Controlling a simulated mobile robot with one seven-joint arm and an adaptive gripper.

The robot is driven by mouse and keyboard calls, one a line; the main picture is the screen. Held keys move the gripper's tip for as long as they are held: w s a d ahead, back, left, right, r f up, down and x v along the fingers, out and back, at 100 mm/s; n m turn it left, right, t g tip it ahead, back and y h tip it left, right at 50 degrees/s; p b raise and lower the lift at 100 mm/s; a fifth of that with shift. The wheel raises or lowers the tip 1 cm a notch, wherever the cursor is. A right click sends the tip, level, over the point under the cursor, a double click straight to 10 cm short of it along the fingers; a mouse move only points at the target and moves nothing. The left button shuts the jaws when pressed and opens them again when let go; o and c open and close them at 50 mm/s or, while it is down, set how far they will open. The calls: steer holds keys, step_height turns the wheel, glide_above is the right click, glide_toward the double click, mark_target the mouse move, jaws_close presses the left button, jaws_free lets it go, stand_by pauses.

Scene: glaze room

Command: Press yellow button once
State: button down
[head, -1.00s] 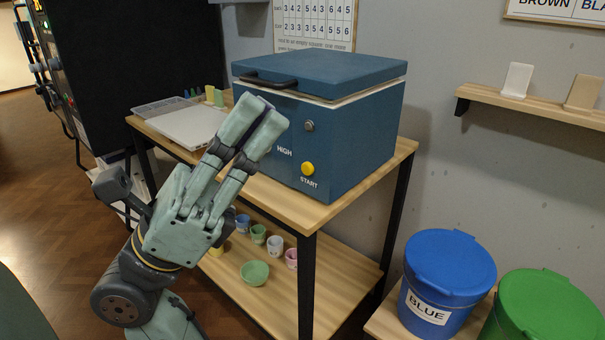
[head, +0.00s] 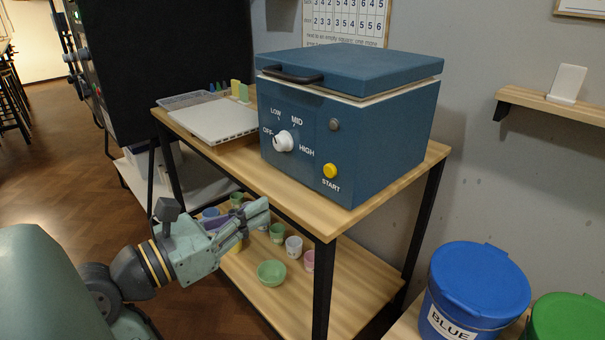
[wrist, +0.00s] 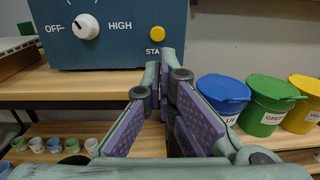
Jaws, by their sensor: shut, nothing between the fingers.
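The yellow button (head: 330,171) sits on the front of the blue kiln (head: 390,140), above the word START. In the wrist view the yellow button (wrist: 158,34) is near the top, just above my fingertips in the picture. My gripper (head: 262,212) is shut and empty, in front of the table edge, lower and to the left of the button, and apart from it. In the wrist view my gripper (wrist: 160,75) points toward the kiln front. The white dial (head: 284,141) on the kiln points at OFF.
The wooden tabletop (head: 300,207) has its front edge near my gripper. A lower shelf holds small cups and a green bowl (head: 271,273). A white slab (head: 213,121) lies left of the kiln. A blue bucket (head: 474,287) and a green bucket (head: 566,318) stand at right.

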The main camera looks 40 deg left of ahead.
mark_target(330, 173)
steer(key=w+p, duration=0.1)
steer(key=w, duration=0.3)
steer(key=w+d+p, duration=0.1)
steer(key=w, duration=0.4)
steer(key=w+p, duration=0.1)
steer(key=w, duration=0.3)
steer(key=shift+w+d+r+p, duration=0.2)
steer(key=shift+d+r+p, duration=0.1)
steer(key=shift+p, duration=0.05)
steer(key=shift+w+f, duration=0.1)
steer(key=shift+w, duration=0.1)
